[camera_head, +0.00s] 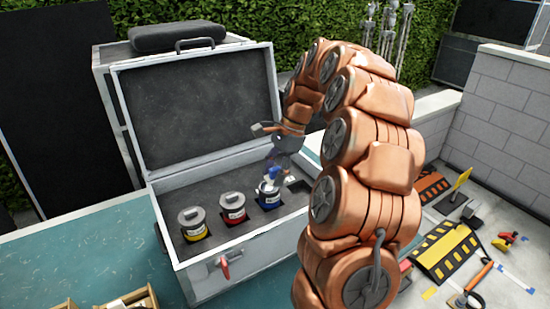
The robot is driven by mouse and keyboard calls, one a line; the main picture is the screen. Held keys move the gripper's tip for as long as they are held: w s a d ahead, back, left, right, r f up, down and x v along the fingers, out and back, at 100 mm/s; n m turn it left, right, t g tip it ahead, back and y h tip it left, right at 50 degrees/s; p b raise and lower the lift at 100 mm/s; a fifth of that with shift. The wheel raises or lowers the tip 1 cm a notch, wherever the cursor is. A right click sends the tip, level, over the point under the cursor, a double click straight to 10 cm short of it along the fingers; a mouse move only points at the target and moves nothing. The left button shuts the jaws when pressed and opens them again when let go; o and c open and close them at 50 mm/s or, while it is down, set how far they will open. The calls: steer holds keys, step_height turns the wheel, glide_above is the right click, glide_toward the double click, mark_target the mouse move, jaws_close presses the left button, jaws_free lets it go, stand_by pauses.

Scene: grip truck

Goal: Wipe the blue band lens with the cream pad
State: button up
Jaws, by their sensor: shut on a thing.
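The blue band lens (269,200) stands upright in the grey foam of the open case, at the right end of a row of three lenses. My gripper (271,179) points down right over its top, with blue fingers shut on a small pale thing that looks like the cream pad. The pad is mostly hidden by the fingers, and I cannot tell whether it touches the glass. The red band lens (232,208) and the yellow band lens (193,224) stand to the left, each with a grey top.
The case (243,243) has its lid raised behind the lenses and a red latch in front. A dark slot (299,186) lies right of the blue lens. Wooden boxes (132,300) stand at lower left. My arm hides the case's right side.

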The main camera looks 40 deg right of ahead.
steer(key=shift+r+p, duration=0.6)
steer(key=shift+r, duration=1.35)
